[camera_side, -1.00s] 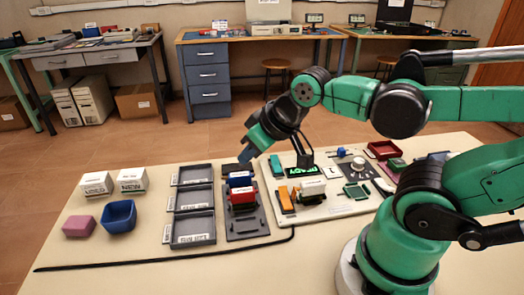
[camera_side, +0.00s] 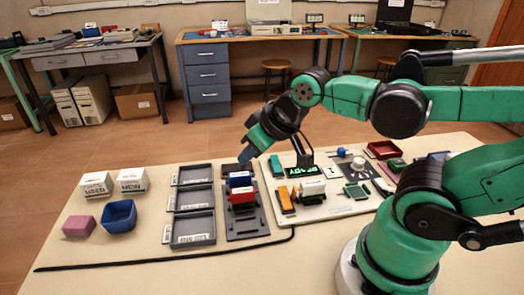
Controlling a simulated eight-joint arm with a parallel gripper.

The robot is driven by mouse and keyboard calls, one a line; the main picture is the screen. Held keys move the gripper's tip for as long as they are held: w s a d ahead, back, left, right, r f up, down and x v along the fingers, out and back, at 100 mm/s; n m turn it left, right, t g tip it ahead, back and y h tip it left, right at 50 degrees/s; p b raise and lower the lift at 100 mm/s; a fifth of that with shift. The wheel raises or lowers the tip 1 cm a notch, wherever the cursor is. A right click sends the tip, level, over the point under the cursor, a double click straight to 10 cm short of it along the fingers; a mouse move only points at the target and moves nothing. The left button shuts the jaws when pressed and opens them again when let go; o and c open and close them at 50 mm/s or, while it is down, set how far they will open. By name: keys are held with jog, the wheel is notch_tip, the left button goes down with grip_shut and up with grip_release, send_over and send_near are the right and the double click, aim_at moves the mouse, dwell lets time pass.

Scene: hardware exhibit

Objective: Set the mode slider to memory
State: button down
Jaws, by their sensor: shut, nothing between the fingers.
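My gripper (camera_side: 245,156) points down and left at the back end of a dark base (camera_side: 247,223) that carries a blue block (camera_side: 240,179) and a red block (camera_side: 242,196). Its fingertips are small, close together and empty. I cannot tell whether they touch the base. A white board (camera_side: 340,206) with a green-lit display (camera_side: 302,171), an orange piece (camera_side: 285,199) and a white-topped black part (camera_side: 312,190) lies to the right. I cannot make out which part is the mode slider, nor any memory label.
Three grey trays (camera_side: 193,240) stand in a column left of the dark base. A blue bin (camera_side: 119,216), a pink block (camera_side: 79,226) and two white boxes (camera_side: 131,180) are at the left. A black cable (camera_side: 150,264) crosses the front. A red tray (camera_side: 382,149) is at the back right.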

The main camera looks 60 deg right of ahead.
jog(key=c, duration=1)
grip_release()
jog(key=shift+w+d, duration=0.1)
jog(key=shift+d, duration=0.2)
jog(key=o, duration=0.3)
jog(key=d+m, duration=0.1)
jog(key=d, duration=0.1)
jog(key=d+m+g+h, duration=0.1)
jog(key=d, duration=0.2)
jog(key=w+d+g, duration=0.1)
jog(key=d, duration=0.2)
jog(key=shift+w+d+m+h, duration=0.1)
jog(key=shift+d+m+h, duration=0.2)
jog(key=shift+m, duration=0.1)
jog(key=m+g+y, duration=0.2)
jog(key=m+g, duration=0.3)
jog(key=m, duration=0.1)
send_over(342, 149)
notch_tip(342, 149, down, 7)
jog(key=shift+w+r, duration=0.15)
jog(key=shift+r, duration=0.05)
jog(key=shift+d+f, duration=0.1)
jog(key=shift+f, duration=2.75)
